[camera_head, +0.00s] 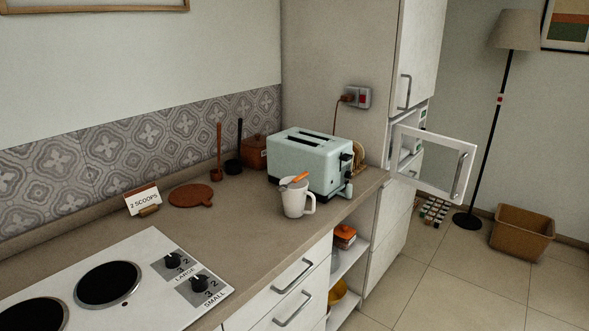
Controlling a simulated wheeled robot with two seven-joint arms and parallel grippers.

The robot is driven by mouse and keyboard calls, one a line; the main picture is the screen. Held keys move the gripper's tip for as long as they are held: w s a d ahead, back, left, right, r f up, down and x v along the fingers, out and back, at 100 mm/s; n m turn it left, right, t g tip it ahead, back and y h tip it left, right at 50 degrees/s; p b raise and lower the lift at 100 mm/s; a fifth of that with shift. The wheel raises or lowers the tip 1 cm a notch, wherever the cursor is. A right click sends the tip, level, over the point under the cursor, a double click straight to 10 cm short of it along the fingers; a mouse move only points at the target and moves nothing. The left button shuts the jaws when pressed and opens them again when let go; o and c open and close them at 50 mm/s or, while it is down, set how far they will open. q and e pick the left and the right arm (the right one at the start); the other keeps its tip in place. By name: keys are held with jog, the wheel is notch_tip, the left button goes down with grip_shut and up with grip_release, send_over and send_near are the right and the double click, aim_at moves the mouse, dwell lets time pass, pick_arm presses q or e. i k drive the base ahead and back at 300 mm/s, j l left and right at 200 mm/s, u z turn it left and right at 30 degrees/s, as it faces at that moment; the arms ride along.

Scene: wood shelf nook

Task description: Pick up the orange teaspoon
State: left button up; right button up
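The orange teaspoon (296,178) leans in a white mug (293,201) on the brown counter, with its orange end sticking up over the rim. The rest of the spoon is hidden inside the mug. The mug stands upright in front of the pale green toaster (311,160), its handle facing right. Neither of my grippers shows in the head view.
A stove (120,285) lies at the front left of the counter (240,215). A "2 scoops" card (143,200), a round board (191,195), two ladles and a brown canister (254,153) stand along the back. A microwave door (434,163) hangs open at the right.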

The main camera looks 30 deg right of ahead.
aim_at(280, 189)
jog(key=i+l, duration=0.15)
jog(key=l, duration=0.2)
jog(key=i+l, duration=0.15)
jog(key=l, duration=0.25)
jog(key=i+l, duration=0.1)
jog(key=l, duration=0.25)
jog(key=i+l, duration=0.15)
jog(key=l, duration=0.2)
jog(key=i+l+u, duration=0.1)
jog(key=l, duration=0.3)
jog(key=i+l, duration=0.2)
jog(key=l, duration=0.15)
